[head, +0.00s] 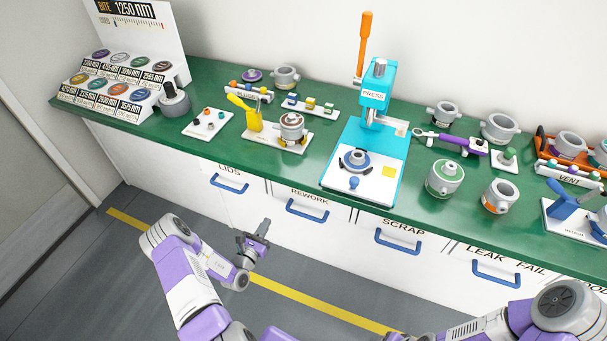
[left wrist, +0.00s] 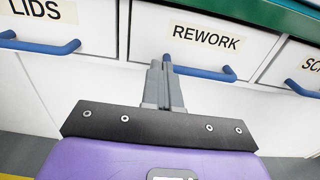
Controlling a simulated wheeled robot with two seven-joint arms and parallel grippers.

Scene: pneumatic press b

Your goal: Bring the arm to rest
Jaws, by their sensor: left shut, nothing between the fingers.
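My left gripper (head: 260,233) is held low in front of the white drawers, below the green worktop. Its arm comes in from the left in purple and white. In the left wrist view its fingers (left wrist: 161,75) are shut together with nothing between them. They point toward the drawer front marked REWORK (left wrist: 203,38), and the fingertips overlap its blue handle in the picture; I cannot tell whether they touch. My right arm shows only in part at the lower right of the head view; its gripper is not in view.
The green worktop (head: 222,139) holds a cyan press (head: 338,162) with an orange lever, several grey pots and small trays. Blue drawer handles (head: 307,208) stick out from the cabinet front. Grey floor with a yellow line (head: 290,292) lies open before it.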

